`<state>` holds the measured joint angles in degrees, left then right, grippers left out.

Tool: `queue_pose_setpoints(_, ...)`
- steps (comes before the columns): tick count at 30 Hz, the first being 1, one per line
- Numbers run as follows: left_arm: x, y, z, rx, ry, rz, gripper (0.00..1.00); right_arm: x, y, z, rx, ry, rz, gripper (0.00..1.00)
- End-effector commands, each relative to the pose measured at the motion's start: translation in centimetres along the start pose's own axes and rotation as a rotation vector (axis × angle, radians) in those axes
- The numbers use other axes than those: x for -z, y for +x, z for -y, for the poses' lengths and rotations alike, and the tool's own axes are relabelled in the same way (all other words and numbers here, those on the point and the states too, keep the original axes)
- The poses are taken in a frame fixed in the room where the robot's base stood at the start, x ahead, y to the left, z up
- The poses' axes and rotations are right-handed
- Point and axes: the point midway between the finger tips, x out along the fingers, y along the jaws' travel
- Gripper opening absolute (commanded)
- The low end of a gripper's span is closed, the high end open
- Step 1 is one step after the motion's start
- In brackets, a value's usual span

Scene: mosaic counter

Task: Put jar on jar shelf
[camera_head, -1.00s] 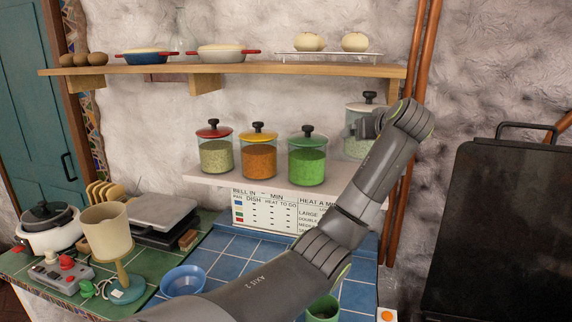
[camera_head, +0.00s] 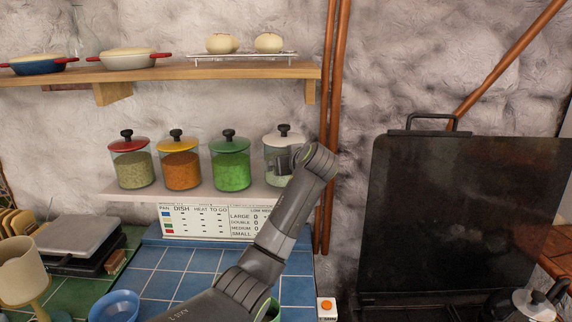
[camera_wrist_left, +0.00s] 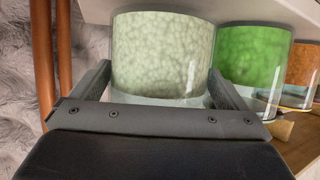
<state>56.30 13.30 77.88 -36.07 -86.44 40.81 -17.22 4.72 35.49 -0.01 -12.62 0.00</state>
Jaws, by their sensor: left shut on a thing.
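The jar with the white lid and pale green contents (camera_head: 271,153) is upright at the right end of the white jar shelf (camera_head: 235,194), beside the green-lidded jar (camera_head: 230,163). My left gripper (camera_head: 288,160) is shut on this jar from the front right and hides part of it. In the left wrist view, the jar (camera_wrist_left: 165,45) is between both fingers of the gripper (camera_wrist_left: 160,75), and the picture is upside down. The jar's base is at or very near the shelf surface; I cannot tell if it touches. My right gripper is not in view.
Jars with yellow (camera_head: 180,165) and red (camera_head: 131,162) lids stand further left on the shelf. A wooden shelf (camera_head: 200,73) with pans and a rack is above. Copper pipes (camera_head: 330,120) run close right of the jar. A dark panel (camera_head: 450,210) stands at right.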

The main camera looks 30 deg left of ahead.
Motion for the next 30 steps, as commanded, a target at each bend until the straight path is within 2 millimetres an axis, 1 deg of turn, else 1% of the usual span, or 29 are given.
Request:
queue_pose_setpoints(1, -0.1, 0.1, 0.0, -0.001, 0.0, -0.005, 0.45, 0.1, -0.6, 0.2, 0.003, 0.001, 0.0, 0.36)
queue_pose_setpoints(2, -0.4, 0.2, 0.0, -0.002, -0.001, -0.005, 0.45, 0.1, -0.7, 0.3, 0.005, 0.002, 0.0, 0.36)
queue_pose_setpoints(4, -0.8, 0.3, 0.0, -0.002, -0.003, -0.007, 0.45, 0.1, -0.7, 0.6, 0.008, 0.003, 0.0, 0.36)
queue_pose_setpoints(11, -0.8, 0.4, 0.0, -0.002, -0.004, -0.008, 0.45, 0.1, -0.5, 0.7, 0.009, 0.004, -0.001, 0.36)
queue_pose_setpoints(12, -1.3, 0.5, 0.0, 0.0, -0.001, 0.0, 0.96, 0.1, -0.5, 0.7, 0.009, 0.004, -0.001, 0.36)
queue_pose_setpoints(13, -1.2, 0.5, 0.0, 0.0, -0.001, 0.0, 1.0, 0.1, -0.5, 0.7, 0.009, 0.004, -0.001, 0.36)
queue_pose_setpoints(20, -1.2, 0.5, 0.0, 0.0, 0.0, 0.0, 1.0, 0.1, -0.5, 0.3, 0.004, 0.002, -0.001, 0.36)
queue_pose_setpoints(23, -1.2, 0.0, -0.1, -0.002, -0.001, -0.002, 1.0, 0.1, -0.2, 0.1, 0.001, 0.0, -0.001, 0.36)
queue_pose_setpoints(26, -1.3, -1.2, -0.1, -0.004, -0.002, -0.003, 1.0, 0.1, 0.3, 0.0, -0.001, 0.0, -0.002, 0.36)
queue_pose_setpoints(29, -1.5, -2.9, -0.1, -0.005, -0.004, -0.001, 1.0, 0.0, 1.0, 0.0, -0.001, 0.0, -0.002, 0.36)
queue_pose_setpoints(30, -1.5, -3.9, -0.2, -0.006, -0.004, -0.003, 1.0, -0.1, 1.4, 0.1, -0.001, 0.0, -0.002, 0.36)
